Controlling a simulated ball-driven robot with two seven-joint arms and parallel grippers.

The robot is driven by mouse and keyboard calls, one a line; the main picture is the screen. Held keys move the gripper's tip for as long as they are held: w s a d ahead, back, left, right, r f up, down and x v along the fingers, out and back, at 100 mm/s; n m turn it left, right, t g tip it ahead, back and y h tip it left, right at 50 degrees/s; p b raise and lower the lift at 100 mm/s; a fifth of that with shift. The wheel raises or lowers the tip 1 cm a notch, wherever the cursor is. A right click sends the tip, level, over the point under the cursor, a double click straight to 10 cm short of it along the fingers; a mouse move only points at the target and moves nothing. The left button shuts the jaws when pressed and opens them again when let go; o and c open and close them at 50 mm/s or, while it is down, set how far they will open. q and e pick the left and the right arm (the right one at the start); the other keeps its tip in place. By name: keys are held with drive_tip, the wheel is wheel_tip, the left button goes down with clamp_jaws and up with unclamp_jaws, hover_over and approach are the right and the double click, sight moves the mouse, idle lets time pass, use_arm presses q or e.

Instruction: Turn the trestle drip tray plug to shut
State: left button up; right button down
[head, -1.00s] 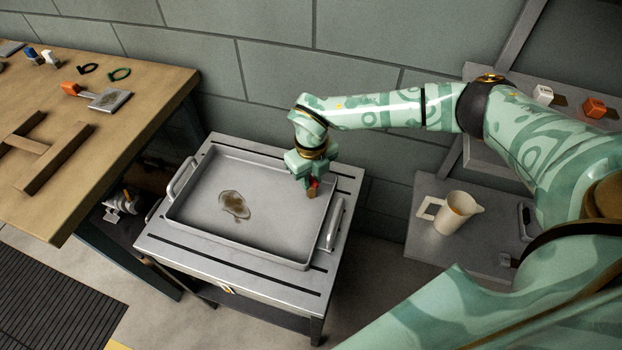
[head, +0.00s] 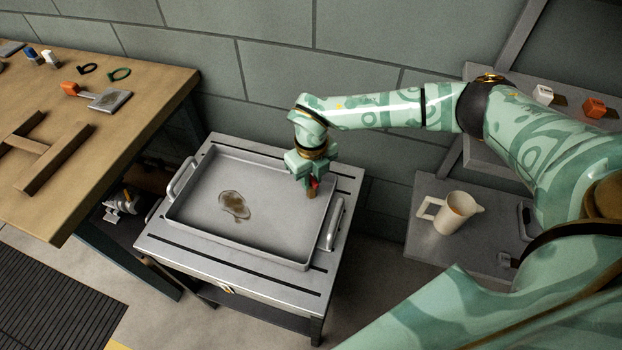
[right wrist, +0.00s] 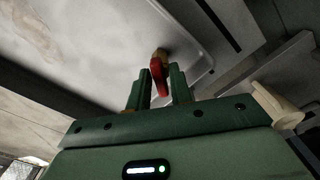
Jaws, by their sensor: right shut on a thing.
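The grey drip tray (head: 195,222) sits on the slatted metal trestle (head: 165,255), with a brown oily puddle (head: 234,205) in it. The plug, with a red handle and brassy body (head: 312,191), is at the tray's far right corner. It also shows in the right wrist view as a red lever (right wrist: 157,75) with a brass end. My right gripper (head: 313,181) reaches down to the plug from above and is shut on the red handle, which stands between its two green fingers (right wrist: 161,85). The fingers hide part of the plug. My left gripper is not in view.
A wooden bench (head: 120,130) with small parts stands at the left. A cream jug (head: 452,215) stands on a grey surface at the right. The block wall (head: 265,70) is close behind the trestle. The tray has raised side handles (head: 334,225).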

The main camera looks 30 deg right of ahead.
idle(0.3)
drive_tip(key=shift+r+m+p, duration=0.15)
drive_tip(key=shift+m+p, duration=0.95)
drive_tip(key=shift+m, duration=0.1)
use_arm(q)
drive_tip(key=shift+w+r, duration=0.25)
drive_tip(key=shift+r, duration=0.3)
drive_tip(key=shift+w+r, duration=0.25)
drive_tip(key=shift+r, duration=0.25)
